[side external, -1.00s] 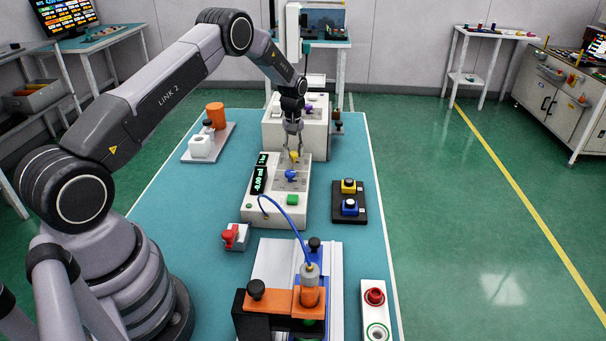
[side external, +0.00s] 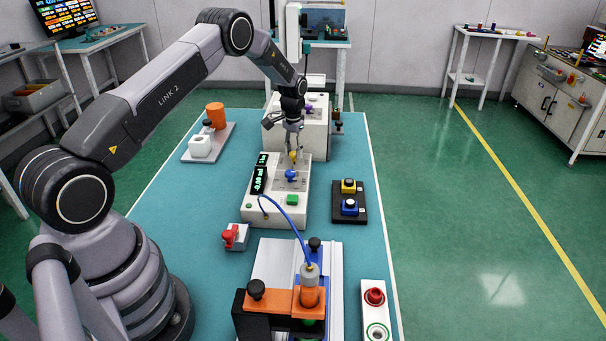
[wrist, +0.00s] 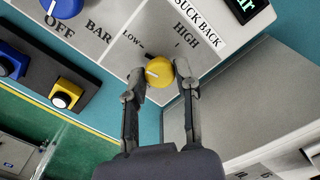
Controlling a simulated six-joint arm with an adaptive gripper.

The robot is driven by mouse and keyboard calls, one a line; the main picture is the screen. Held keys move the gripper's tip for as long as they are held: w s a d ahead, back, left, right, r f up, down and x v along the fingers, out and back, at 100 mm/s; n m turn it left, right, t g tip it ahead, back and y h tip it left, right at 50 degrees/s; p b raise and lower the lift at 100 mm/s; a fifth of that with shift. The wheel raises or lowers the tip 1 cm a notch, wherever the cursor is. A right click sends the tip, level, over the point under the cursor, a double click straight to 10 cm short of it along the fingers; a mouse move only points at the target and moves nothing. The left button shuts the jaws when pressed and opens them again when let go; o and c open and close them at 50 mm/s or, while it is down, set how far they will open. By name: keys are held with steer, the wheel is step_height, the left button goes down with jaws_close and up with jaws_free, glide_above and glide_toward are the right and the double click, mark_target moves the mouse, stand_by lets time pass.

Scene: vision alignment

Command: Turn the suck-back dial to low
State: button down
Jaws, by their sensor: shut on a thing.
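The suck-back dial is a yellow knob (wrist: 159,72) on the white control box (side external: 262,212). In the wrist view it sits below the SUCK BACK label (wrist: 198,22), with LOW marked to its upper left and HIGH to its upper right. My gripper (wrist: 158,78) is around the knob, with one finger on each side. In the side view my gripper (side external: 293,150) comes down on the yellow knob (side external: 294,157) from above. A pale pointer line shows on the knob towards its left side; its exact setting is hard to read.
A blue dial (side external: 291,175) marked BAR and OFF sits on the same box, with a green button (side external: 292,199) in front. A black plate with yellow (side external: 349,186) and blue (side external: 349,207) buttons lies to the right. A taller white box (side external: 283,135) stands behind.

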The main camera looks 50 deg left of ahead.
mark_target(294, 153)
steer(key=shift+m, duration=1.1)
steer(key=c, duration=0.8)
jaws_free()
step_height(294, 153, up, 12)
